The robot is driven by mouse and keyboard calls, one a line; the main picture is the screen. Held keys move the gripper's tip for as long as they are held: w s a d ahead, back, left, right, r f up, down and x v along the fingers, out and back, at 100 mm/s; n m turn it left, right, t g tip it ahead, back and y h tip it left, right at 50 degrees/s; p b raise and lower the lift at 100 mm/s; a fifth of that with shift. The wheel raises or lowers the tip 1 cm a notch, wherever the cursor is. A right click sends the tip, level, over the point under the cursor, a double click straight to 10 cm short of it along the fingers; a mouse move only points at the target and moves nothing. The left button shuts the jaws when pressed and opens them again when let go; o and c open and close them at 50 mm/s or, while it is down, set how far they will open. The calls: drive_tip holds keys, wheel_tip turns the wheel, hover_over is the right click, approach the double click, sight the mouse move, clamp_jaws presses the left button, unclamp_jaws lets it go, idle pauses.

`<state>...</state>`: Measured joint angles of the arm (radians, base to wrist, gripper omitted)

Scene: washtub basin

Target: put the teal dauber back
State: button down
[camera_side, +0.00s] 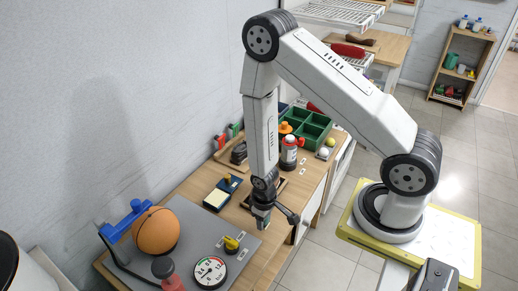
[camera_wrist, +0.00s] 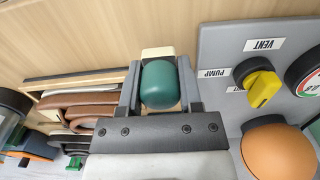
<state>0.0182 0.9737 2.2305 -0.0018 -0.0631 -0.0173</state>
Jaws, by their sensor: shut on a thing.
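The teal dauber (camera_wrist: 159,84) is between the two fingers of my gripper (camera_wrist: 160,92) in the wrist view. My gripper is shut on it. A cream part or block (camera_wrist: 157,52) shows just beyond its teal end; I cannot tell whether it belongs to the dauber. In the side view my gripper (camera_side: 262,215) points down over the wooden bench (camera_side: 185,190), close to the right edge of the grey panel (camera_side: 196,225). The dauber is mostly hidden by the fingers there, with only a small green-teal patch showing.
The panel carries a yellow knob (camera_side: 231,243), a gauge (camera_side: 210,272) and an orange ball (camera_side: 156,231). Brown straps (camera_wrist: 80,105) lie beside my gripper. A yellow-topped pad (camera_side: 216,199), a red-and-white bottle (camera_side: 289,152) and a green divided tray (camera_side: 310,130) stand farther back.

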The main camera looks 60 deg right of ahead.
drive_tip(key=shift+f, duration=1.1)
drive_tip(key=shift+f, duration=0.15)
drive_tip(key=shift+c, duration=1.4)
unclamp_jaws()
drive_tip(key=shift+r, duration=6.15)
